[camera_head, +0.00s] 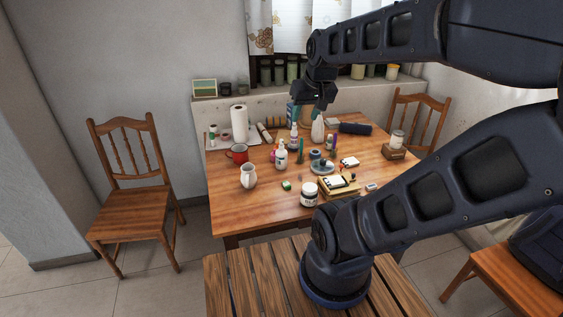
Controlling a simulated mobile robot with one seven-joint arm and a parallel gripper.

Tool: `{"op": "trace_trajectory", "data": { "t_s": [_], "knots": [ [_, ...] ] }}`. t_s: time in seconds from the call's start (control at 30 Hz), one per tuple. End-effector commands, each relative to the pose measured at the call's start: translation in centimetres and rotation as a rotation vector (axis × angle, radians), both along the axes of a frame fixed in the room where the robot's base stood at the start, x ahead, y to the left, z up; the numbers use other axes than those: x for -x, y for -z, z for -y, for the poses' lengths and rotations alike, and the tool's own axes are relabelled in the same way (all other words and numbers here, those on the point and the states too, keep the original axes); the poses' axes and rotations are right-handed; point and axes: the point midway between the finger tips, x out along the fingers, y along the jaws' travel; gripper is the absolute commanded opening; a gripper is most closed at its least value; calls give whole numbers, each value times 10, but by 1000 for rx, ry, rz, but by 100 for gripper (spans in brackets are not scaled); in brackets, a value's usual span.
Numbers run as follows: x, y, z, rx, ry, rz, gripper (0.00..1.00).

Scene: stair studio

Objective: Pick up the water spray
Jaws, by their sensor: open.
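A white bottle (318,130) stands upright toward the back of the wooden table (228,200). Its shape suggests the water spray, but its top is partly hidden by my gripper, so I cannot be sure. A slimmer bottle with a coloured label (294,137) stands just left of it. Another white bottle with a dark label (281,156) stands nearer the front. My gripper (310,113) hangs over the back of the table with its fingers pointing down, open and empty. Its fingertips appear close to the tops of the two back bottles; contact cannot be told.
A dark roll (355,128) lies behind right. The table's front-left corner is clear. Chairs (134,205) stand around.

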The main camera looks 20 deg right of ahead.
Motion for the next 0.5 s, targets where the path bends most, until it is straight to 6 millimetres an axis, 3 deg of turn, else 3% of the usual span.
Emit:
{"op": "trace_trajectory", "data": {
  "t_s": [0.5],
  "knots": [
    [-134,49,-7,-129,28,15,43]
  ]
}}
